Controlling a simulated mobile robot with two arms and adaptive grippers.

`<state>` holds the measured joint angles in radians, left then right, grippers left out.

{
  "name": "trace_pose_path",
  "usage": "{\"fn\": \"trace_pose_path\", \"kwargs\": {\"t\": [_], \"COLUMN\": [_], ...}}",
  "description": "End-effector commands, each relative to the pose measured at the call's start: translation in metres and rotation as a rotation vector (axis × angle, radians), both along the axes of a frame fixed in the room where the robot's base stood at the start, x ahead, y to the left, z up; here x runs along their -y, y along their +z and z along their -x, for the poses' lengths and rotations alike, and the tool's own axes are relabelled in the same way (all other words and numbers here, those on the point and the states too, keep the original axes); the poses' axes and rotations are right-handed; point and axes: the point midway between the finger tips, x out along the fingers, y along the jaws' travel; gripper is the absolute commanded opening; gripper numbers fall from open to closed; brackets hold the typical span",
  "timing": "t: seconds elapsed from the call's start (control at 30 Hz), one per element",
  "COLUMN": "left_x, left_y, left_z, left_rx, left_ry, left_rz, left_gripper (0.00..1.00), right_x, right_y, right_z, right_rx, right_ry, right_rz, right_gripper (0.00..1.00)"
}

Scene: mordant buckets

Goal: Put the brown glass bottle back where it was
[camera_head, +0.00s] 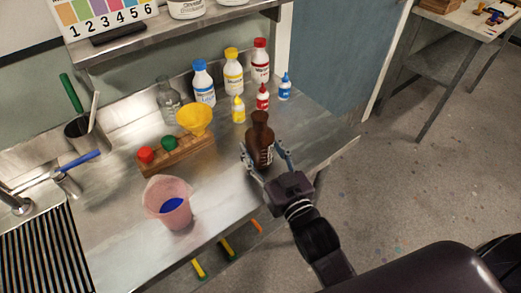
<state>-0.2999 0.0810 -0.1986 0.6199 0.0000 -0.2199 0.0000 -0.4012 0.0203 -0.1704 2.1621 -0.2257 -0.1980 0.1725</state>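The brown glass bottle (261,135) stands upright near the right end of the metal counter, its neck and body visible. My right gripper (263,153) reaches in from the lower right. Its two fingers are spread, one on each side of the bottle, with a small gap visible on the right side. The bottle's base is partly hidden by the gripper. My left gripper is not in view.
Behind stand white bottles with blue (204,88), yellow (233,77) and red (260,66) caps, and small dropper bottles (238,112). A clear bottle (168,101), yellow funnel (194,119), wooden rack (178,157) and pink beaker (168,204) are left. The counter (224,200) is clear between beaker and gripper.

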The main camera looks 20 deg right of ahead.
Motion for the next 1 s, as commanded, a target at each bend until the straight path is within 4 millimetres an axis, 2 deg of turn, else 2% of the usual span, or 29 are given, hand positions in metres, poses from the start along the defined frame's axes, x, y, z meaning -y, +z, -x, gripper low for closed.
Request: {"fn": "trace_pose_path", "kwargs": {"t": [0.1, 0.47, 0.5, 0.6, 0.63, 1.0], "left_x": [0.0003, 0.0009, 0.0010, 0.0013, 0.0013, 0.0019], "left_y": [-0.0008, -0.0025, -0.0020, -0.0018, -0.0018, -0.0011], "left_z": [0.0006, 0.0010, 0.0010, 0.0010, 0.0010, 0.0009], "left_rx": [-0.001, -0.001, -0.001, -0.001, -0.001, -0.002], "left_ry": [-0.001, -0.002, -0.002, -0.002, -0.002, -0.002], "left_rz": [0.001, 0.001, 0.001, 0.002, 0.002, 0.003], "left_gripper": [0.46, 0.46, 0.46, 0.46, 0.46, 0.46], "right_x": [0.0001, 0.0000, 0.0000, 0.0000, 0.0000, 0.0002], "right_y": [-0.0076, -0.0111, -0.0120, -0.0119, -0.0119, -0.0094], "right_z": [0.0000, 0.0000, 0.0002, 0.0002, 0.0002, 0.0022], "right_rx": [0.004, 0.004, 0.001, 0.001, 0.001, 0.000], "right_ry": [0.000, 0.000, 0.000, 0.000, 0.000, 0.000], "right_rz": [-0.001, -0.001, -0.001, -0.001, -0.001, -0.001], "right_gripper": [0.10, 0.10, 0.53, 0.64, 0.67, 0.67]}}
